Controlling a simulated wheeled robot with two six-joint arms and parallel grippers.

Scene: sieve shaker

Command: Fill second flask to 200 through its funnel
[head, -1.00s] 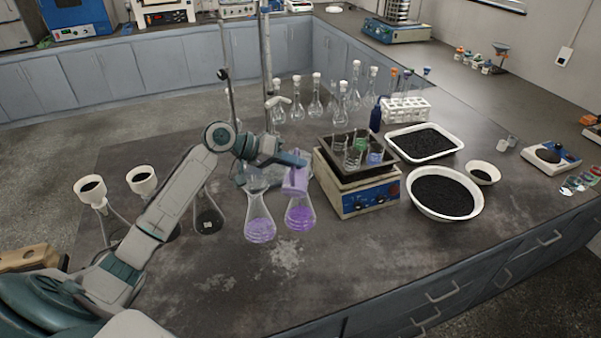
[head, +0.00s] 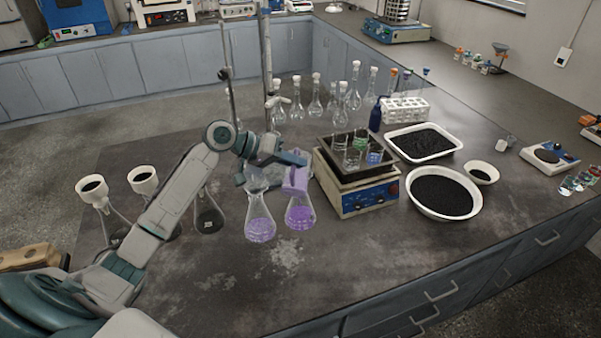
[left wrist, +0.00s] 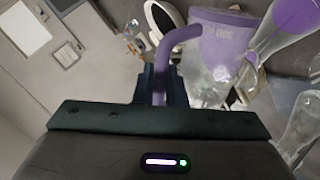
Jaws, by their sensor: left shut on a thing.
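My left gripper (head: 283,160) is shut on the handle of a purple-tinted jug (head: 296,180). The jug is tilted over the mouth of the right-hand purple flask (head: 300,214) and hides that mouth and any funnel there. In the left wrist view, the jug (left wrist: 222,45) has its handle between the fingers (left wrist: 160,88). The left-hand purple flask (head: 260,222) stands close beside the other, also partly filled with purple liquid. Graduation marks are too small to read. My right gripper is not in view.
A shaker (head: 362,190) with several glasses stands just right of the flasks. Dark flasks with white funnels (head: 143,180) stand left, behind my arm. A retort stand (head: 268,80) rises behind. The counter front is clear.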

